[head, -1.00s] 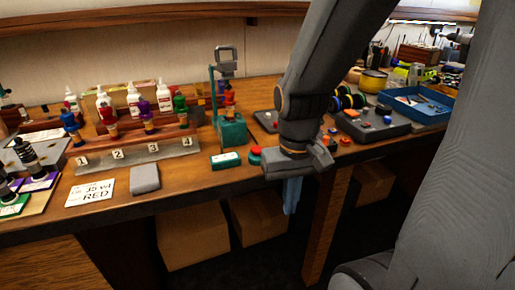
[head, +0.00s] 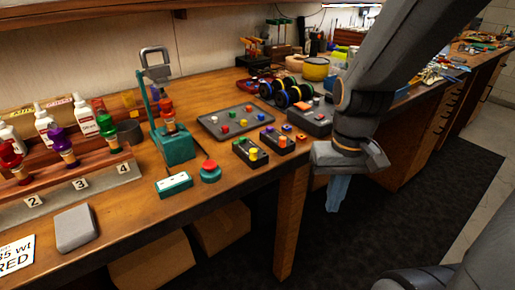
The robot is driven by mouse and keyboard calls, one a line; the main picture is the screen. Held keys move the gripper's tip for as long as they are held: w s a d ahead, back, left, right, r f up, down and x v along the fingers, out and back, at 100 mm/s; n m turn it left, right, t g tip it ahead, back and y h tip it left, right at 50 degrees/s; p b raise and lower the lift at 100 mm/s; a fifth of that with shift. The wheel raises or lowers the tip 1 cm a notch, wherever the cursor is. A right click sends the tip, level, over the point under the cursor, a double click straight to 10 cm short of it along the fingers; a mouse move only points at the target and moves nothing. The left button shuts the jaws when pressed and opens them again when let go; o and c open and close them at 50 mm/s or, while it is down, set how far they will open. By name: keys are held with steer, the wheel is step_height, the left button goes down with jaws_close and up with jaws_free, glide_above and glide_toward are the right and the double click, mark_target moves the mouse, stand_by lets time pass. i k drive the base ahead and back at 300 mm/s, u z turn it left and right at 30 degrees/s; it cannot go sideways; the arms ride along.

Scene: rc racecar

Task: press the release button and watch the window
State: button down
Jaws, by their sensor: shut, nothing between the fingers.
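A red button on a teal base (head: 209,171) sits near the front edge of the wooden bench. Left of it is a small teal box with a pale window (head: 174,184); any reading on it is too small to make out. Behind them stands a teal device (head: 172,142) with a grey frame on top and a red and orange piece in it. My gripper (head: 338,194) points down in front of the bench, right of the button and apart from it. Its bluish fingers look closed and hold nothing.
A numbered rack (head: 95,185) and a grey block (head: 76,228) are on the left. A bench leg (head: 291,225) stands below; dark floor at right is clear.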

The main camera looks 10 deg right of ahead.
mark_target(209, 165)
steer(key=z, duration=0.4)
steer(key=k, duration=1.05)
steer(key=u, duration=1.2)
steer(key=i, duration=0.5)
steer(key=u, duration=0.05)
